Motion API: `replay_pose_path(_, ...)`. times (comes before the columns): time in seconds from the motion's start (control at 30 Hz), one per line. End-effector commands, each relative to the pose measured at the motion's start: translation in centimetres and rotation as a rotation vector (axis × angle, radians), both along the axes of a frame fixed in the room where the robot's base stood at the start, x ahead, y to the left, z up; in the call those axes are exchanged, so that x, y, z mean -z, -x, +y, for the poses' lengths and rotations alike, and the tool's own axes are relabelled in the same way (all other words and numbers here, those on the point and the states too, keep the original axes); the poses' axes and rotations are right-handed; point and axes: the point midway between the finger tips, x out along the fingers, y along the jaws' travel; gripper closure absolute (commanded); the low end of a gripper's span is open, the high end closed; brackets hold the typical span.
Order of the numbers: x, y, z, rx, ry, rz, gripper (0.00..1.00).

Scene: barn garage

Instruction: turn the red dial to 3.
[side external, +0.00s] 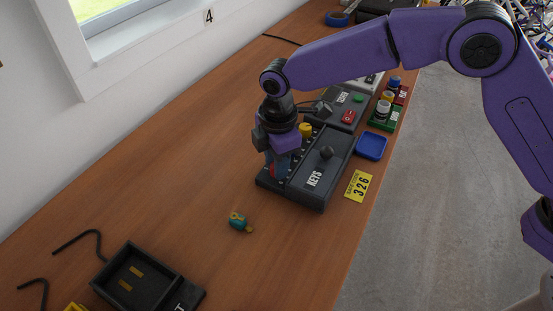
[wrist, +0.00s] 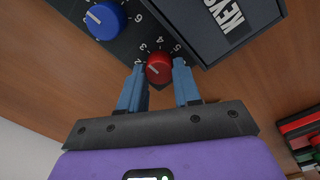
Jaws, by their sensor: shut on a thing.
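The red dial (wrist: 159,68) sits on a dark panel with white numbers around it in the wrist view. A white mark on its top points to the upper left, toward the low-number side; the exact number is hard to read. My gripper (wrist: 160,76) is shut on the dial, with one blue finger at each side. In the side external view my gripper (side external: 277,170) points down over the left edge of the dark KEYS box (side external: 308,186).
A blue dial (wrist: 104,19) is on the same panel, and a yellow knob (side external: 305,130) stands behind my gripper. A yellow 326 tag (side external: 358,186) and a blue tray (side external: 372,146) lie right of the box. A small teal-and-yellow object (side external: 239,221) lies on open tabletop in front.

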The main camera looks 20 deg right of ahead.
Motion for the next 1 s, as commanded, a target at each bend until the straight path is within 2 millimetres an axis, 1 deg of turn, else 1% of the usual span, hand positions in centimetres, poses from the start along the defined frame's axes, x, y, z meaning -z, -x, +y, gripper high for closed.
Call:
replay_pose_path(0.23, -0.17, -0.07, 0.11, 0.002, -0.005, -0.003, 0.98)
replay_pose_path(0.27, -0.17, -0.07, 0.11, 0.002, -0.005, -0.003, 0.58)
replay_pose_path(0.3, -0.16, -0.07, 0.09, 0.002, -0.005, -0.003, 0.45)
replay_pose_path(0.33, -0.15, -0.07, 0.09, 0.002, -0.005, -0.003, 0.42)
replay_pose_path(0.83, 0.07, 0.05, -0.06, 0.004, 0.002, 0.003, 0.42)
replay_pose_path(1.0, 0.11, 0.06, -0.06, 0.054, 0.004, 0.003, 0.42)
